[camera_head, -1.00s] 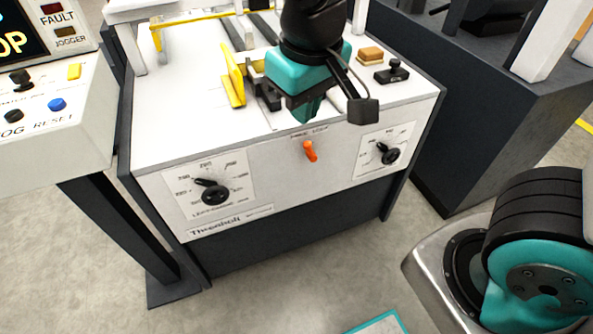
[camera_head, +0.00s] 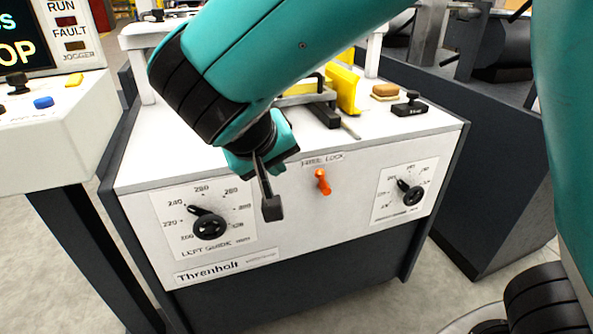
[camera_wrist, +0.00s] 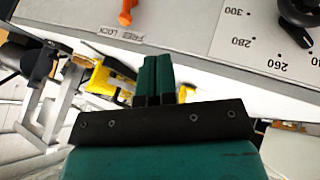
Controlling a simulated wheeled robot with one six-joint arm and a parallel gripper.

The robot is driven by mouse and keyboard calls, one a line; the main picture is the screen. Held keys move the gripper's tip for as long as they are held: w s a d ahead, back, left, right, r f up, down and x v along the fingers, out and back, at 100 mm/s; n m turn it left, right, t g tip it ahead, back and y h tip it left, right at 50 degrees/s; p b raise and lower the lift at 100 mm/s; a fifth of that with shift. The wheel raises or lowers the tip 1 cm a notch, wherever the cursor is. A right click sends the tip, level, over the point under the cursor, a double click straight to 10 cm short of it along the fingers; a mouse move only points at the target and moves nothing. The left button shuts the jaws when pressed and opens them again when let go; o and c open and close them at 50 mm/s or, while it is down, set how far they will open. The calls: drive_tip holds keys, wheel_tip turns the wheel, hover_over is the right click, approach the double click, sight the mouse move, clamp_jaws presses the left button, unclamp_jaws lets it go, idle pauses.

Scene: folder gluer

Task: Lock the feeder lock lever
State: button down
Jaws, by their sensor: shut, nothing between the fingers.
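The orange feeder lock lever (camera_head: 323,183) is on the white front panel of the feeder, under a label (camera_head: 322,159) reading FREE LOCK. In the head view it points mostly downward. In the wrist view part of the lever (camera_wrist: 126,12) shows at the top edge, beside the label (camera_wrist: 120,33). My gripper (camera_head: 264,155) is in front of the panel's upper edge, left of the lever and apart from it. In the wrist view its two teal fingers (camera_wrist: 155,78) are together with nothing between them.
A left guide dial (camera_head: 209,225) is below my gripper, and another dial (camera_head: 407,192) is right of the lever. Yellow guides (camera_head: 345,90) and a black knob block (camera_head: 409,106) stand on the feeder top. A control console (camera_head: 60,120) is at left.

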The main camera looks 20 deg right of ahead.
sight(322, 180)
drive_tip(key=b+x, duration=0.2)
drive_tip(key=x, duration=0.8)
drive_tip(key=shift+f, duration=0.1)
drive_tip(key=d, duration=0.2)
drive_tip(key=shift+w+d+r, duration=0.1)
drive_tip(key=shift+d+r, duration=0.15)
drive_tip(key=shift+w+d+b, duration=0.1)
drive_tip(key=shift+d+b, duration=0.2)
drive_tip(key=shift+d, duration=0.35)
drive_tip(key=shift+r, duration=0.1)
